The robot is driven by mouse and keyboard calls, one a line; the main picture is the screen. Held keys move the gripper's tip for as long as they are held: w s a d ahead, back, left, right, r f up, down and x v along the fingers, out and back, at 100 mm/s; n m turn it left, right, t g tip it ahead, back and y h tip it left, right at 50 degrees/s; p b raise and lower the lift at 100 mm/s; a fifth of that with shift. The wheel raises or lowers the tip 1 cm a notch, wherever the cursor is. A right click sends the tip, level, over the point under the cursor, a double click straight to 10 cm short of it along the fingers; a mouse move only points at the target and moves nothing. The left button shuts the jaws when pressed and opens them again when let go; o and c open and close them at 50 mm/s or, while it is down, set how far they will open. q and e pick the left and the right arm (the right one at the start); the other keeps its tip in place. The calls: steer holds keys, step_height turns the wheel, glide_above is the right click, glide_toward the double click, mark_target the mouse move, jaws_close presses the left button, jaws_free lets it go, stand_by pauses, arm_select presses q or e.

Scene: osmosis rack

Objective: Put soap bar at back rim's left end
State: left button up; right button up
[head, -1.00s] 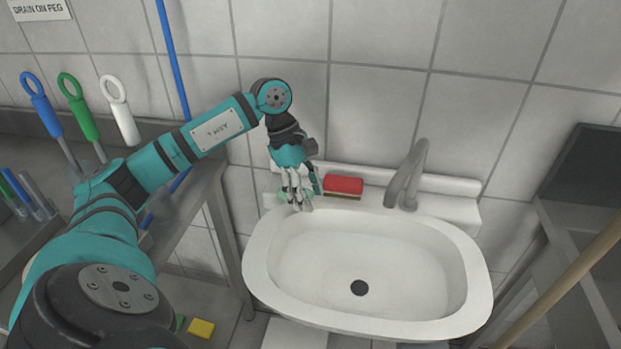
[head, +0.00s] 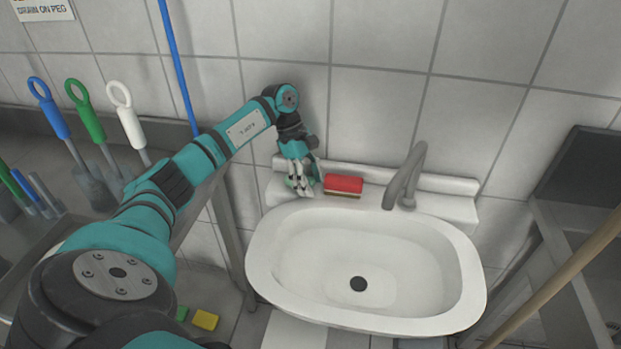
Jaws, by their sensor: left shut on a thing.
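A pale green soap bar (head: 291,184) shows partly between the fingers of my left gripper (head: 304,187). The gripper is shut on it at the left end of the sink's back rim (head: 276,191). The fingers hide much of the soap, and I cannot tell whether it touches the rim. The white sink (head: 258,268) is below and in front. My right gripper is not in view.
A red and yellow sponge (head: 343,185) lies on the back rim just right of my left gripper. A grey faucet (head: 404,178) stands further right. Blue, green and white-handled brushes (head: 130,125) stand on the left. A wooden pole (head: 560,278) crosses the right side.

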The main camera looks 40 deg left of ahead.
arm_select(q)
steer(key=o, duration=1)
steer(key=shift+f, duration=0.1)
steer(key=shift+r, duration=0.3)
steer(key=shift+b+v, duration=0.9)
steer(key=shift+v, duration=4.95)
